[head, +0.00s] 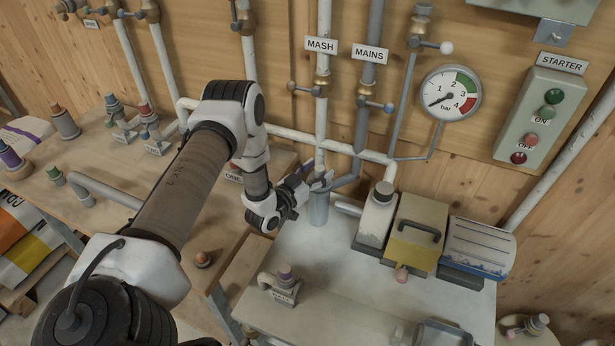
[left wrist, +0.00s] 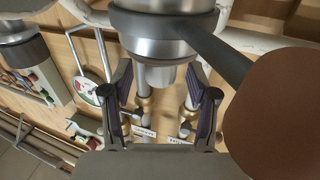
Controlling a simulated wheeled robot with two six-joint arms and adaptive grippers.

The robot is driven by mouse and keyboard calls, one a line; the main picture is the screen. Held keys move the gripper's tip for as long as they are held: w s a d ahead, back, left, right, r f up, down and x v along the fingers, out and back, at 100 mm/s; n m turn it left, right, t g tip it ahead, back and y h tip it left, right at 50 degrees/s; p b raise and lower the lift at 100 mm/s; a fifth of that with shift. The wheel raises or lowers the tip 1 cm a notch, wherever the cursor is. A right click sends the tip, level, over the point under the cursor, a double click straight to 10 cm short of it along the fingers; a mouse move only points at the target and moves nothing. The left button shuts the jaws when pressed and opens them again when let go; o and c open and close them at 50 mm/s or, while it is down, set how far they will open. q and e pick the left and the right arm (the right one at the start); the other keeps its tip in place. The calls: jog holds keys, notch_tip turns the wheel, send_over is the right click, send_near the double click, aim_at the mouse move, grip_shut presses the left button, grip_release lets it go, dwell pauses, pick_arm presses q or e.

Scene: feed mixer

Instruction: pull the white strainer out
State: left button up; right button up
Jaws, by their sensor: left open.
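My left gripper (head: 318,180) is at the top of a grey upright cylinder (head: 319,208) at the back of the pale bench, below the MASH pipe. In the left wrist view the gripper (left wrist: 160,90) is open, its two dark fingers with purple pads spread on either side of a pale metal cylindrical part (left wrist: 155,72). Whether the fingers touch that part cannot be told. I cannot pick out a white strainer for certain; the arm and gripper cover part of this spot in the head view. My right gripper is not in view.
White pipes with valves run along the wall behind. A white unit (head: 376,220), a yellow box with a handle (head: 416,232) and a blue-white motor (head: 478,250) stand right of the cylinder. A small labelled fitting (head: 281,287) sits in front. The bench's middle is clear.

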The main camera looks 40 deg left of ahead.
pick_arm(q)
jog(key=shift+w, duration=0.35)
jog(key=shift+w+f, duration=0.1)
jog(key=shift+w, duration=0.1)
jog(key=shift+c, duration=0.4)
grip_shut()
jog(key=c, duration=1)
grip_release()
jog(key=shift+r, duration=0.2)
grip_shut()
jog(key=shift+r+p, duration=2.65)
jog(key=shift+r, duration=0.75)
